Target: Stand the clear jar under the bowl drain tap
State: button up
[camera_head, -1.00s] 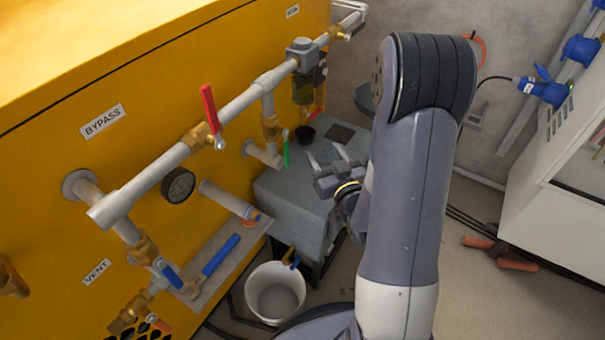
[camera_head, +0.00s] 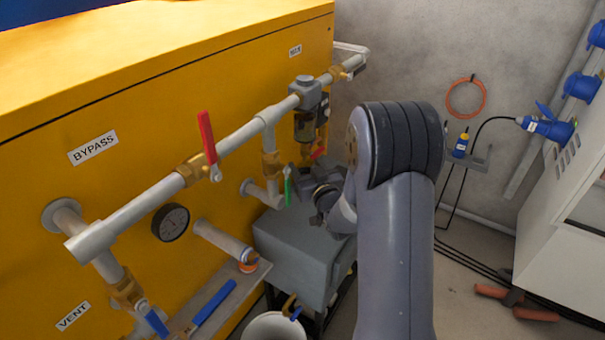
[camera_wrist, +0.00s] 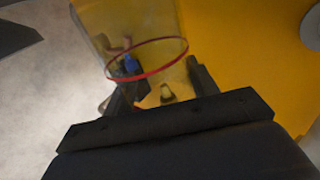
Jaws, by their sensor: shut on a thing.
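The clear jar (camera_wrist: 125,25), with a red ring around it, stands between my fingers in the wrist view. My gripper (camera_wrist: 165,90) is shut on it; its lower part and contents are hard to make out. In the head view my gripper (camera_head: 308,178) is above the grey tank, just below the filter bowl (camera_head: 304,127). The jar cannot be made out there. The bowl drain tap (camera_head: 318,154), with a red handle, is under the bowl, close above my gripper. I cannot tell whether the jar is directly under it.
The grey tank (camera_head: 295,250) has a flat top below my gripper. A green-handled valve (camera_head: 287,186) and the grey pipe (camera_head: 245,125) are close on the left. A white bucket (camera_head: 272,327) stands in front. The yellow cabinet (camera_head: 120,90) fills the left side.

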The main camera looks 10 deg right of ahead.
aim_at(302, 171)
jog(key=w, duration=0.3)
jog(key=shift+a, duration=0.25)
notch_tip(302, 171, down, 4)
jog(key=shift+r+b, duration=0.1)
jog(key=shift+b, duration=0.8)
jog(key=shift+r, duration=0.15)
jog(key=shift+f+b, duration=0.35)
jog(key=shift+b, duration=0.05)
